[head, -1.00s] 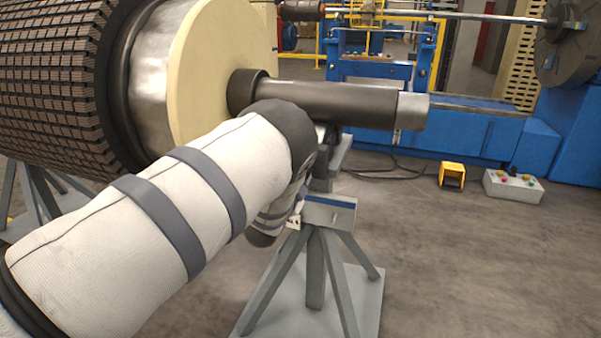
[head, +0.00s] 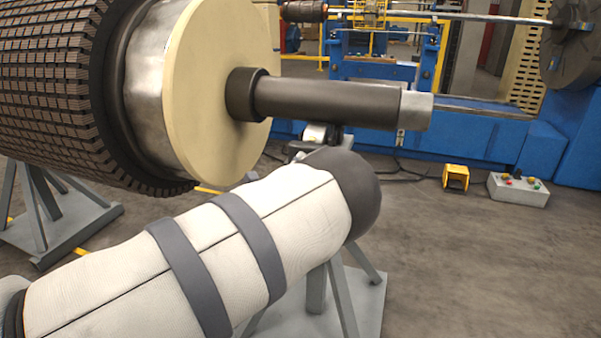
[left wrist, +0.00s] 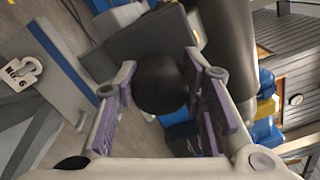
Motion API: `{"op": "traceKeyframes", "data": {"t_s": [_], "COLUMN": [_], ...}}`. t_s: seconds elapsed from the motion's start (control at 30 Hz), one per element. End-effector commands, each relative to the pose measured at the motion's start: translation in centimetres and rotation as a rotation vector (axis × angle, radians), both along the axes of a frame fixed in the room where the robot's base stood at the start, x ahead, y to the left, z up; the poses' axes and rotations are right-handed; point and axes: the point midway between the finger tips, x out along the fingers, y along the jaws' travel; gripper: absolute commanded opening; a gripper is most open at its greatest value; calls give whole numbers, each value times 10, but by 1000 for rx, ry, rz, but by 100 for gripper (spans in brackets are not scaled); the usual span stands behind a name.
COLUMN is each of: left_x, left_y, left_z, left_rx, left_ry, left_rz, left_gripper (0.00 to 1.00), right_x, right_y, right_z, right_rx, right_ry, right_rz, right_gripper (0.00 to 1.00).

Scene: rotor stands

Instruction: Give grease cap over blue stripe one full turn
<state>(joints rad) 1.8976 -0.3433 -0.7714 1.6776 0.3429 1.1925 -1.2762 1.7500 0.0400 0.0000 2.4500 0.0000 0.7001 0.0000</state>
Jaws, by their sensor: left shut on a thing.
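In the left wrist view, my left gripper (left wrist: 160,66) has its purple-padded fingers on both sides of a dark, rounded cap (left wrist: 162,84) and is shut on it. A grey stand plate with a blue stripe (left wrist: 62,60) lies to the left of the cap. A white tag (left wrist: 22,72) hangs beside this stripe. In the head view, my left arm hides my gripper, the cap and the stripe. My right gripper is in neither view.
The rotor's dark shaft (head: 325,103) projects right from a cream disc (head: 215,85), just above my arm. A grey stand (head: 365,300) stands behind the arm.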

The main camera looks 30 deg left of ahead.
Motion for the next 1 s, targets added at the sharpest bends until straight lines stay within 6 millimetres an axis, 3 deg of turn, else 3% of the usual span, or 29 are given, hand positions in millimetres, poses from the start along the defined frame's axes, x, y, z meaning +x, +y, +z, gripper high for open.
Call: {"op": "traceKeyframes", "data": {"t_s": [0.3, 1.0], "left_x": [0, 1], "left_y": [-1, -3], "left_z": [0, 4], "left_rx": [290, 916], "left_ry": [69, 219], "left_rz": [-1, 1], "left_gripper": [9, 9], "right_x": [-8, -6], "right_y": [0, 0], "right_z": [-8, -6], "right_rx": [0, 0], "right_ry": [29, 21], "right_rz": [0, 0], "right_gripper": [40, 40]}}
